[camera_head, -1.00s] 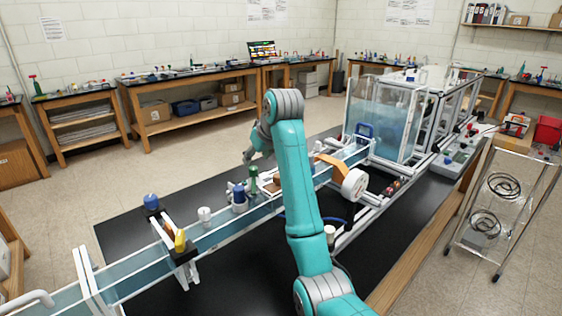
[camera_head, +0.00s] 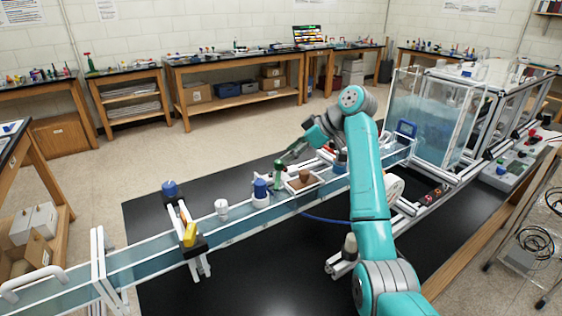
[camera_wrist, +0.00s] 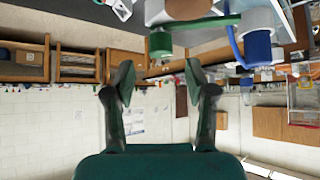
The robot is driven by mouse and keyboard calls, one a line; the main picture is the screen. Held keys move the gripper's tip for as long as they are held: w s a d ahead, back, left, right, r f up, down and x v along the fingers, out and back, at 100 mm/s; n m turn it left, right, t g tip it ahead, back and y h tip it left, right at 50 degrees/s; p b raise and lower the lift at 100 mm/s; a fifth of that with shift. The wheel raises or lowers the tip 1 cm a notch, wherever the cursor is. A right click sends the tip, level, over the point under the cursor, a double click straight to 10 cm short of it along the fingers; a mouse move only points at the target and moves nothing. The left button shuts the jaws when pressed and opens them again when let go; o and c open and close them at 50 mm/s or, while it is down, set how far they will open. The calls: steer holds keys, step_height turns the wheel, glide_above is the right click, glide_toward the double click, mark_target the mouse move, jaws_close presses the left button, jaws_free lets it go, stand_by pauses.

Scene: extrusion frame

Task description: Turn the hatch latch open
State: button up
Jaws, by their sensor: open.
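I cannot single out the hatch latch with certainty in either view. The clear-walled tank (camera_head: 432,115) on the extrusion frame stands at the right in the head view. My gripper (camera_head: 286,158) is small in the head view, above the black table and close by a green-topped part (camera_head: 278,172). In the wrist view my gripper (camera_wrist: 160,82) has its two fingers apart with nothing between them. That view is upside down. A green cylinder (camera_wrist: 160,43) and a blue cup-like part (camera_wrist: 257,48) show beyond the fingertips there.
A long clear channel (camera_head: 150,258) crosses the black table (camera_head: 285,260). A blue knob (camera_head: 169,188), a yellow handle (camera_head: 190,235) and a white knob (camera_head: 221,206) stand along it. A control box (camera_head: 510,170) is at the right. Open floor lies behind the table.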

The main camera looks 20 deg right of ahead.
mark_target(279, 161)
steer(key=shift+x, duration=2.75)
steer(key=shift+c, duration=0.2)
jaws_close()
